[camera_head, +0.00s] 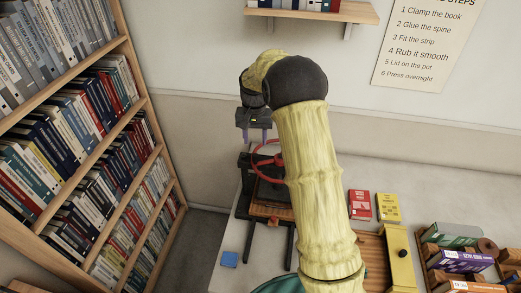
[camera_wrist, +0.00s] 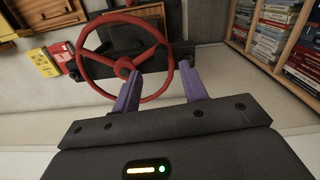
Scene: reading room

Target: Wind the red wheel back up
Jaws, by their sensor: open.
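The red wheel (camera_head: 254,162) sits on top of a dark press (camera_head: 243,205), partly hidden behind my arm in the head view. In the wrist view the whole red wheel (camera_wrist: 123,67) shows, with its spokes and hub. My gripper (camera_head: 256,137) is open, its two purple fingers pointing down just above the wheel's far side. In the wrist view my gripper (camera_wrist: 160,74) has the near rim appearing between its fingers. I cannot tell whether they touch it. Nothing is held.
A blue block (camera_head: 229,259) lies left of the press. A red book (camera_head: 360,205) and a yellow book (camera_head: 388,207) lie to the right, near a wooden crate of books (camera_head: 424,240). A tall bookshelf (camera_head: 150,105) stands at the left; a wall shelf (camera_head: 315,14) is above.

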